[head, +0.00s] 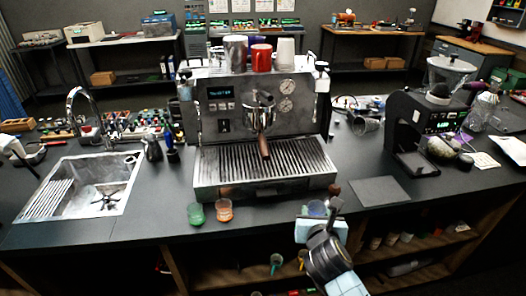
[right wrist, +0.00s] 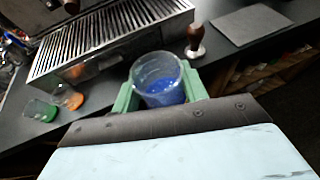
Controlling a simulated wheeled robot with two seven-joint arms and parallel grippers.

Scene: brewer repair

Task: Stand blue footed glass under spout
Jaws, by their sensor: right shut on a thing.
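The blue footed glass (right wrist: 160,80) is clear with blue in its lower part. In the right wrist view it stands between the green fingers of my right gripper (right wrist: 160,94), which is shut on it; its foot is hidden. In the head view the glass (head: 316,208) shows partly behind my right gripper (head: 317,212), at the counter's front edge, right of and in front of the espresso machine (head: 205,122). The spout with its wooden-handled portafilter (head: 264,146) is above the slatted drip tray (head: 225,172). Nothing stands on the tray. My left gripper is not in view.
A green glass (head: 195,214) and an orange glass (head: 224,210) stand before the drip tray. A tamper (right wrist: 195,42) stands close beyond the held glass. A dark mat (head: 380,191) lies to the right, near a grinder (head: 403,125). A sink (head: 128,192) is at left.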

